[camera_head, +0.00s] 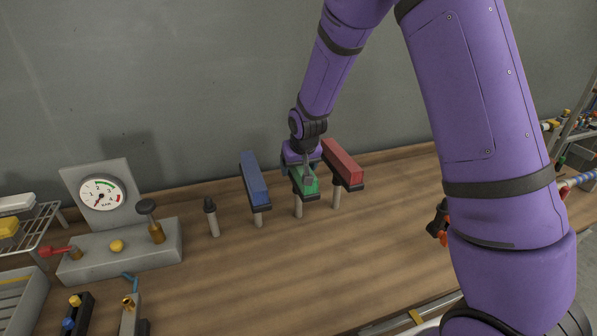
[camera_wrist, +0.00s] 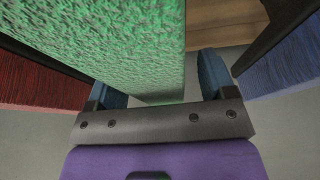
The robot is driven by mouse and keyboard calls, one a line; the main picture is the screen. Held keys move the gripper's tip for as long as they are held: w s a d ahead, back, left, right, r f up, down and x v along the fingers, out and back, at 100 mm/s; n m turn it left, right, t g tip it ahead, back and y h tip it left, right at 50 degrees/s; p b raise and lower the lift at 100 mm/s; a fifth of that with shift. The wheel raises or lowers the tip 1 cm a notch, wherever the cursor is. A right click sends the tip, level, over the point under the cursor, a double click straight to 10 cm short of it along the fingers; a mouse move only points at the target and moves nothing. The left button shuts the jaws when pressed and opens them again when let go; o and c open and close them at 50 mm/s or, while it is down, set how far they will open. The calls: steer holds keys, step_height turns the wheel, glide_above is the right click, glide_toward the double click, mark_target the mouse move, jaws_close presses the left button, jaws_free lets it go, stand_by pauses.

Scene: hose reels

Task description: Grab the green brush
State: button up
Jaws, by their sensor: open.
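The green brush (camera_head: 310,186) stands on a short grey post on the wooden bench, between a blue brush and a red brush. In the head view my gripper (camera_head: 307,172) is right at the green brush and covers part of it. In the wrist view the rough green face of the brush (camera_wrist: 130,40) fills the upper middle. My gripper (camera_wrist: 157,88) is open there, with one finger on each side of the brush. A gap shows beside the right finger; contact at the left finger cannot be told.
The blue brush (camera_head: 255,180) and the red brush (camera_head: 343,163) stand close on either side, on posts. They also show in the wrist view as blue bristles (camera_wrist: 285,62) and red bristles (camera_wrist: 38,82). A gauge (camera_head: 101,194) stands left. The bench front (camera_head: 310,265) is clear.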

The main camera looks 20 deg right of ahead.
steer(key=c, duration=1)
